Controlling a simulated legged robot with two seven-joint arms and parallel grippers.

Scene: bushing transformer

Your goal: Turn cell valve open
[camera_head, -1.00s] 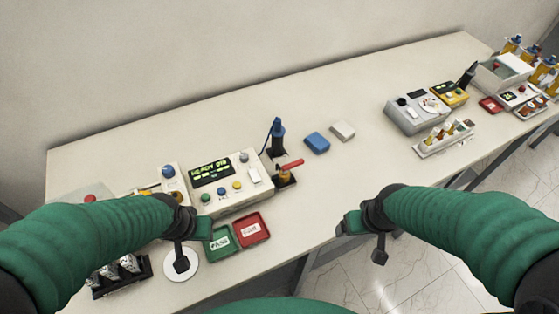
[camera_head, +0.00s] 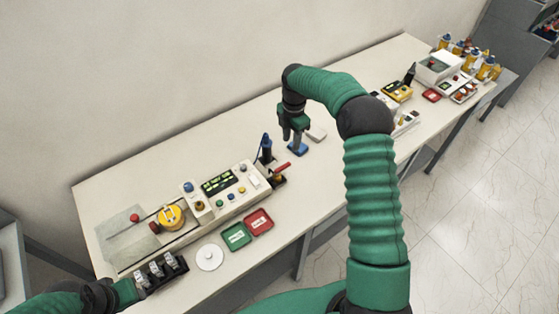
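The valve with a red handle (camera_head: 282,168) stands on the bench at the right end of the test unit (camera_head: 232,191), beside a dark blue-topped upright tool (camera_head: 266,147). The red handle points up and to the right. My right gripper (camera_head: 292,138) points down over the blue block (camera_head: 298,150), behind and right of the valve and apart from it. Its finger gap is too small to read. My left gripper (camera_head: 133,289) is at the lower left beside the black rack (camera_head: 180,267); its fingertips are not clear.
Green (camera_head: 236,237) and red (camera_head: 259,222) trays and a white disc (camera_head: 209,257) lie in front of the unit. A yellow round part (camera_head: 171,217) sits on its left. A pale block (camera_head: 316,134) lies beside the blue one. More equipment stands at the far right.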

